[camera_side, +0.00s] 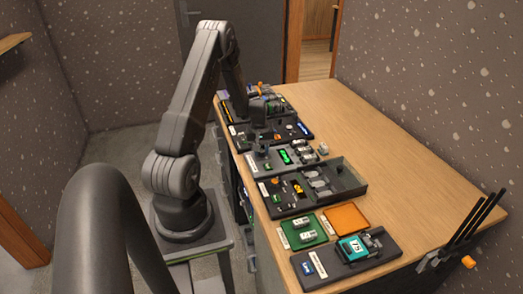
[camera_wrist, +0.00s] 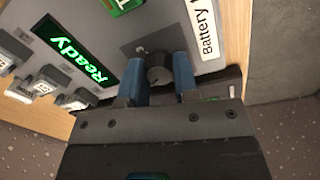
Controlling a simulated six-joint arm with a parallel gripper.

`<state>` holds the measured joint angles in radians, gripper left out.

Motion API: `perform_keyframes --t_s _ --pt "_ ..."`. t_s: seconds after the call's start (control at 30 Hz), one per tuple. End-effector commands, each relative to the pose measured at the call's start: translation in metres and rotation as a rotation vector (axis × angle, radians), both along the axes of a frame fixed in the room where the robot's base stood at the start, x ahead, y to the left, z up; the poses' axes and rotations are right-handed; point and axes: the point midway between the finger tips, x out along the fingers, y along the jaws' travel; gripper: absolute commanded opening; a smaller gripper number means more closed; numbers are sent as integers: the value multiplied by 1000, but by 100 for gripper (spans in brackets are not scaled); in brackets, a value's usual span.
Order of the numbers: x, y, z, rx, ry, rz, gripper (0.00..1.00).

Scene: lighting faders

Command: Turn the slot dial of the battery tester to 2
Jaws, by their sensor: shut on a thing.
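The battery tester (camera_wrist: 160,22) is a light grey panel in the wrist view, with a white label (camera_wrist: 208,32) starting "Battery" and a green-lit display (camera_wrist: 75,60) reading "Ready". Its slot dial (camera_wrist: 159,75) is a small dark round knob near the panel edge. My gripper (camera_wrist: 161,66) has its blue-tipped fingers closed on either side of the dial.
The bench's right side is mostly clear.

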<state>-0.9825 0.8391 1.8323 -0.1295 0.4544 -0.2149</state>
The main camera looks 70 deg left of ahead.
Motion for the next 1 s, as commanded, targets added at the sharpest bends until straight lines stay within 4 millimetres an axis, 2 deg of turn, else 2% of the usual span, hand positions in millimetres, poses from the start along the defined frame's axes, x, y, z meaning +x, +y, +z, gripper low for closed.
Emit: perform_keyframes --t_s 0.5,1.0 --pt "0 2 0 1 -1 -405 4" --pt "0 2 1 2 -1 -528 4"
